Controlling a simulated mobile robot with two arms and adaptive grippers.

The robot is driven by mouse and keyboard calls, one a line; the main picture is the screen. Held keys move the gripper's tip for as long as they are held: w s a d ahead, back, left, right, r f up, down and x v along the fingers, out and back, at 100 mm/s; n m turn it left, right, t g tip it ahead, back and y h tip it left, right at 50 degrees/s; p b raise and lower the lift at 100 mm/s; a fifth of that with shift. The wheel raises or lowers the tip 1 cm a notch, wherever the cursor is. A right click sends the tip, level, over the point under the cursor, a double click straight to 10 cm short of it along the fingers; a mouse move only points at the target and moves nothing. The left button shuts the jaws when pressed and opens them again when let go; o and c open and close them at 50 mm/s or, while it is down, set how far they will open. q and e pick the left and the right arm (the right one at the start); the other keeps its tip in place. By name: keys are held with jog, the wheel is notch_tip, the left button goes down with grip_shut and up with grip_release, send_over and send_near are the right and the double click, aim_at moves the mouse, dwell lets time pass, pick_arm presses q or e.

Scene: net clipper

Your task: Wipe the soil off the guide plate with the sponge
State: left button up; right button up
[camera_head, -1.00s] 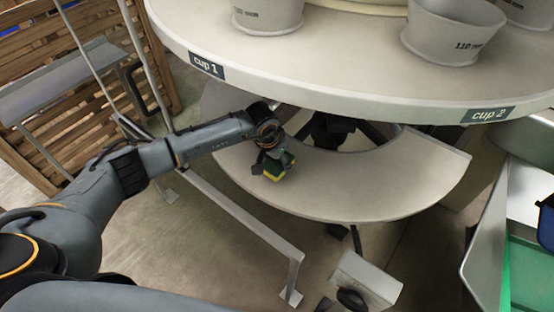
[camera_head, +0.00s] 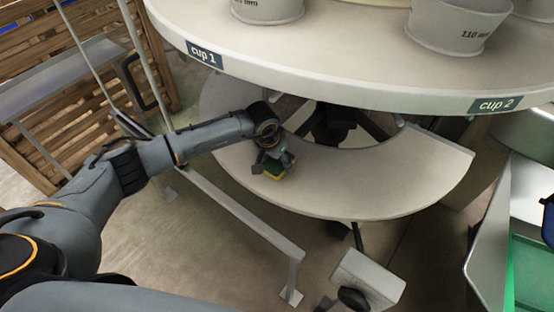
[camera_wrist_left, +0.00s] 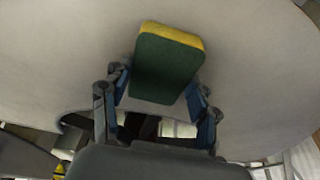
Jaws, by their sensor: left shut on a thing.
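The sponge, yellow with a dark green side, is in my left gripper (camera_head: 271,160). It shows in the head view (camera_head: 279,173) low over the left part of the guide plate, and in the left wrist view (camera_wrist_left: 165,68) between the two fingers. Whether it touches the plate cannot be told for sure. The guide plate (camera_head: 370,190) is a pale curved plate below the round table top. Its visible surface looks plain; I cannot make out distinct soil on it. My right gripper is not in view.
The round table top (camera_head: 340,80) overhangs the plate, with the labels cup 1 (camera_head: 204,54) and cup 2 (camera_head: 495,104) on its rim. Grey cups (camera_head: 455,28) stand on it. A metal rail (camera_head: 235,215) runs below my left arm. A green-lined bin (camera_head: 530,270) stands at right.

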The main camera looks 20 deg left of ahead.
pick_arm(q)
jog(key=shift+w+a+f+b, duration=0.1)
jog(key=shift+w+a+b, duration=0.1)
jog(key=shift+a+b, duration=0.2)
jog(key=shift+w+a+f+b, duration=0.15)
jog(key=shift+a+b, duration=0.15)
jog(key=shift+a, duration=0.15)
jog(key=shift+w+a+r+b, duration=0.1)
jog(key=shift+w+a+b, duration=0.1)
jog(key=shift+a+b, duration=0.25)
jog(key=shift+w+a+r+b, duration=0.1)
jog(key=shift+w+a+b, duration=0.1)
jog(key=shift+a, duration=0.45)
jog(key=shift+f+b, duration=0.1)
jog(key=shift+b, duration=0.3)
jog(key=shift+s+d, duration=0.25)
jog(key=shift+d, duration=0.2)
jog(key=shift+s+d, duration=0.35)
jog(key=shift+d, duration=0.45)
jog(key=shift+s+d, duration=0.3)
jog(key=shift+d, duration=0.45)
